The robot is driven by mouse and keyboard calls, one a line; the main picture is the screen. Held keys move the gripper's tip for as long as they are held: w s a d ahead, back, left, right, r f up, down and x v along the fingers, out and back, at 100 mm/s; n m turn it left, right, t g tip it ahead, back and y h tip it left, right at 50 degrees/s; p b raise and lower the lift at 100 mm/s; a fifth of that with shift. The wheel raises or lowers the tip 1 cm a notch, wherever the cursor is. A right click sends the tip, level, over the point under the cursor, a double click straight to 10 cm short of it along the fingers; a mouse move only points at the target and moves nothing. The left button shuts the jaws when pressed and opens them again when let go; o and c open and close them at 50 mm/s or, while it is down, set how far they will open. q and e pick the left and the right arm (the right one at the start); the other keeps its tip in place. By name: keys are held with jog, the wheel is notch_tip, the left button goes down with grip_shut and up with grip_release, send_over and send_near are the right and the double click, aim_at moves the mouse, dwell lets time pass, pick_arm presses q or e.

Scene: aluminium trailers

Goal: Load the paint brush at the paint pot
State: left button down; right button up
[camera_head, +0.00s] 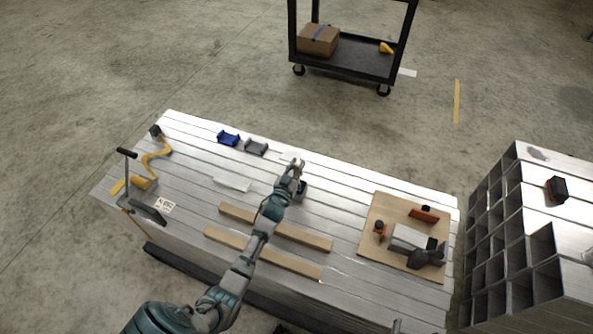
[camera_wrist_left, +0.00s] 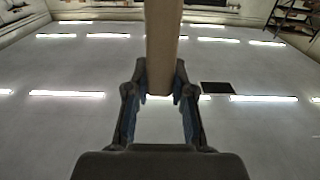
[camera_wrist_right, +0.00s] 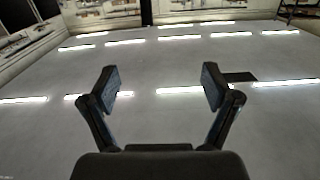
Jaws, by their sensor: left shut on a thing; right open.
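My left gripper (camera_head: 297,167) is above the aluminium trailer deck (camera_head: 330,205) near its middle. In the left wrist view it is shut on a tan, wooden-looking handle (camera_wrist_left: 163,45), which I take to be the paint brush. The bristles cannot be made out. A small dark container (camera_head: 302,188), perhaps the paint pot, stands just beside and partly behind my left wrist; its inside is hidden. I cannot tell whether the brush touches it. My right gripper (camera_wrist_right: 160,88) is open and empty in the right wrist view.
Two wooden slats (camera_head: 262,252) lie at the front. Blue (camera_head: 228,138) and grey (camera_head: 256,147) holders sit at the back. A yellow crank tool (camera_head: 155,160) is at the left. A wooden board (camera_head: 375,215) with tools lies right. A black cart (camera_head: 350,58) stands beyond.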

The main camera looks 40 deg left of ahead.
pick_arm(q)
notch_tip(320, 180, up, 8)
jog(key=p, duration=0.2)
jog(key=shift+a+f+p, duration=0.1)
jog(key=shift+f+p, duration=0.05)
jog(key=shift+p, duration=0.15)
pick_arm(e)
jog(key=s+d+f+g+h, duration=0.2)
jog(key=s+f+g, duration=0.2)
jog(key=f+g, duration=0.2)
pick_arm(q)
jog(key=shift+f, duration=0.2)
notch_tip(320, 180, down, 4)
jog(key=shift+a+r+b, duration=0.1)
jog(key=shift+b, duration=1.1)
notch_tip(320, 180, down, 4)
jog(key=shift+r+b, duration=0.1)
jog(key=shift+b, duration=0.95)
jog(key=shift+f, duration=0.5)
pick_arm(e)
jog(key=w+a+r+t+y, duration=0.1)
jog(key=r+t, duration=0.4)
jog(key=w+a+r+t+y, duration=0.1)
jog(key=w+r+t+y, duration=0.1)
jog(key=r+t, duration=0.3)
jog(key=shift+w+a+r, duration=0.3)
jog(key=shift+a+r, duration=0.05)
jog(key=shift+r, duration=0.15)
jog(key=shift+w+f, duration=0.1)
